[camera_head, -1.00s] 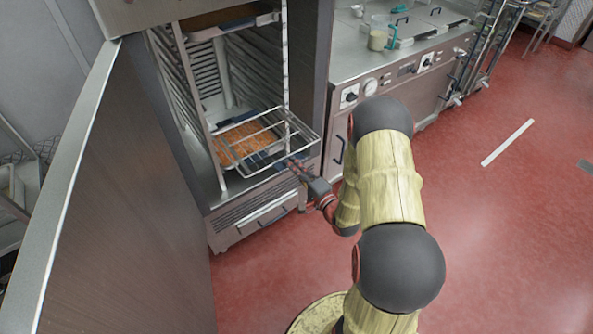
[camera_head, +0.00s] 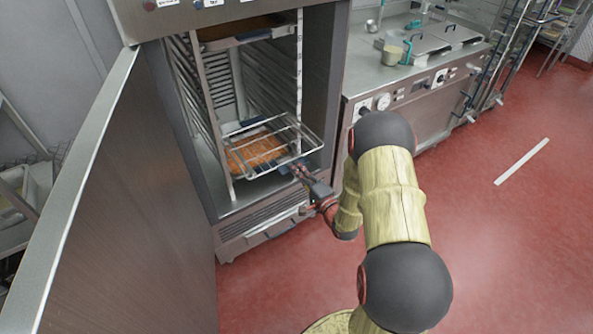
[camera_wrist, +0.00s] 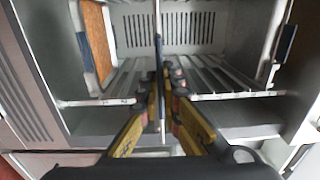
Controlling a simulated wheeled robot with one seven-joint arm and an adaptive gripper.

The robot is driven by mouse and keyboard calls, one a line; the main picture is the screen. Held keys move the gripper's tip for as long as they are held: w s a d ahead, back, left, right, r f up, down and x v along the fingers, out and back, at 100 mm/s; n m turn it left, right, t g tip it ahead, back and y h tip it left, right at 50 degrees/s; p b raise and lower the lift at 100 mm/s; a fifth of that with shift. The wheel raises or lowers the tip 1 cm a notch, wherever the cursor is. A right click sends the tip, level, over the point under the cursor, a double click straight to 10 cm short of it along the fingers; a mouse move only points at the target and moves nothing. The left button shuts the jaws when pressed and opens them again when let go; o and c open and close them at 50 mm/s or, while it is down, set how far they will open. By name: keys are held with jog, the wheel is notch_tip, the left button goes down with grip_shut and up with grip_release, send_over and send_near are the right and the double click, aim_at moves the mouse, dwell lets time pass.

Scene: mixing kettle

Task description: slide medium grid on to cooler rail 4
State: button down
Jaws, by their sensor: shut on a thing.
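The medium grid (camera_head: 292,132) is a wire rack at the cooler's opening in the head view. Its back part is inside the cooler and its front edge sticks out a little. My gripper (camera_head: 290,168) is shut on the grid's front edge. In the wrist view the gripper's fingers (camera_wrist: 163,90) close on the grid, seen edge-on as a thin upright line. The cooler (camera_head: 222,165) is open, with stacked side rails (camera_head: 190,90) on both sides. I cannot tell which rail the grid is level with.
A tray with orange-brown content (camera_head: 256,152) lies below the grid, and another tray (camera_head: 245,30) sits high in the cooler. The open cooler door (camera_head: 120,210) stands at left. A counter with pans (camera_head: 420,48) is at right. Red floor is clear at right.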

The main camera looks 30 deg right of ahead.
jog(key=b, duration=0.3)
send_near(265, 134)
jog(key=shift+s+d+r, duration=0.1)
jog(key=shift+s+r, duration=0.1)
jog(key=shift+s, duration=0.5)
dwell(0.4)
jog(key=shift+w+a, duration=0.2)
jog(key=shift+w, duration=5.1)
jog(key=shift+w+f, duration=0.2)
jog(key=shift+w, duration=0.1)
jog(key=c, duration=2)
grip_release()
jog(key=shift+f, duration=0.15)
jog(key=shift+o, duration=0.4)
